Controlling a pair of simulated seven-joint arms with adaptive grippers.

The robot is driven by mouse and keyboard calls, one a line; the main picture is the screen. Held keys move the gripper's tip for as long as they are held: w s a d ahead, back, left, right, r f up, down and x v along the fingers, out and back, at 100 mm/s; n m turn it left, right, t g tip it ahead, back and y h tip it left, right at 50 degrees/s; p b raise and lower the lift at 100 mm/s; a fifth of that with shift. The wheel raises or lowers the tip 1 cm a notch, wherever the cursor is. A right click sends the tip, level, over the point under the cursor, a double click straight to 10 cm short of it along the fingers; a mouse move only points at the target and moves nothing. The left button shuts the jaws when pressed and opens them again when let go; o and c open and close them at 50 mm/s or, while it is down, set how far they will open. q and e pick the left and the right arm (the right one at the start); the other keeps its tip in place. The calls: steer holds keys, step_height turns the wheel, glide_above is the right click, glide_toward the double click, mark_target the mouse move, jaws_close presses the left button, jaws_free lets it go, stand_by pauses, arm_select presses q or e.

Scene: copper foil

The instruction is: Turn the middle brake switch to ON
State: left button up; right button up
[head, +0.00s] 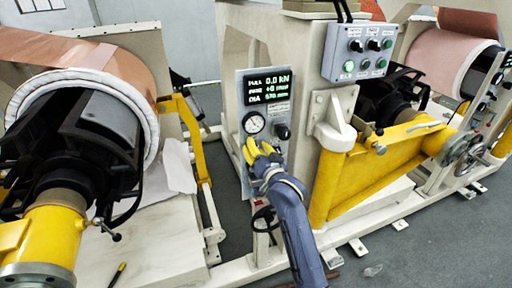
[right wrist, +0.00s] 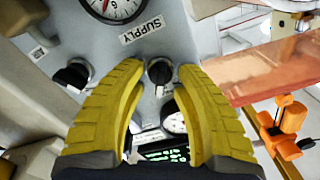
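A grey control panel (head: 243,92) stands in the middle of the head view. My right gripper (head: 258,146), with yellow fingers, is at its lower part. In the right wrist view the gripper (right wrist: 159,75) is open, with a black rotary switch (right wrist: 160,70) between its fingertips. I see gaps beside the switch and cannot tell if the fingers reach around it. Its label and setting are not readable. A second black switch (right wrist: 73,76) lies to the left, and another black knob (head: 282,131) shows beside the gauge in the head view. My left gripper is not in view.
The panel has a display (head: 268,88), a round gauge (head: 254,123) and, in the right wrist view, a gauge by a SUPPLY label (right wrist: 142,29). A button box (head: 358,52) is at upper right. Copper rolls (head: 130,50) and yellow frames (head: 365,175) flank the panel.

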steer(key=shift+c, duration=0.5)
jaws_close()
steer(key=shift+r+n, duration=0.1)
steer(key=shift+n, duration=0.5)
steer(key=n, duration=0.4)
steer(key=shift+a+r+n, duration=0.1)
steer(key=shift+n, duration=0.2)
steer(key=n, duration=0.6)
steer(key=shift+s+a+r, duration=0.1)
steer(key=shift+a, duration=0.1)
